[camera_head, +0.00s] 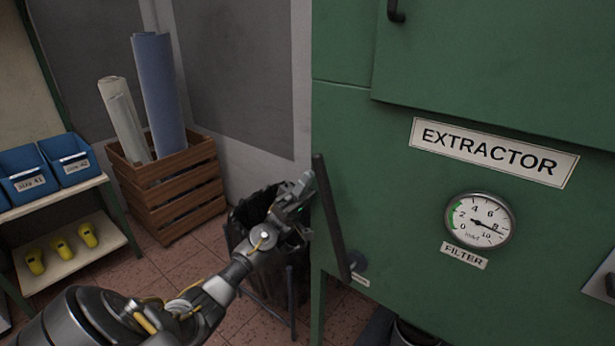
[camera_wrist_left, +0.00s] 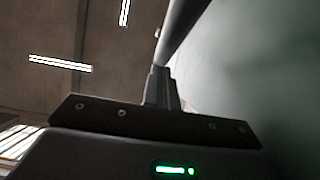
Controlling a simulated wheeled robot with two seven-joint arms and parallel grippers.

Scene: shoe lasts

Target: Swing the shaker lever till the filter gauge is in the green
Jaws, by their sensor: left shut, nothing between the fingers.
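The green extractor cabinet (camera_head: 400,200) fills the right of the head view. Its round filter gauge (camera_head: 479,220) has a green band at the low left, and the needle points right, between 8 and 10. The shaker lever (camera_head: 331,213) is a dark bar on the cabinet's left edge, standing up and leaning left from its low pivot. My left gripper (camera_head: 306,187) is shut and empty, just left of the lever's upper part. In the left wrist view its closed fingers (camera_wrist_left: 161,88) point toward a dark bar (camera_wrist_left: 182,28), likely the lever; contact is unclear.
A dark bin (camera_head: 262,265) stands behind and below my left forearm. A wooden crate (camera_head: 172,190) with rolled sheets stands against the wall. A shelf at the left holds blue bins (camera_head: 70,160) and yellow lasts (camera_head: 62,247). Tiled floor shows between them.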

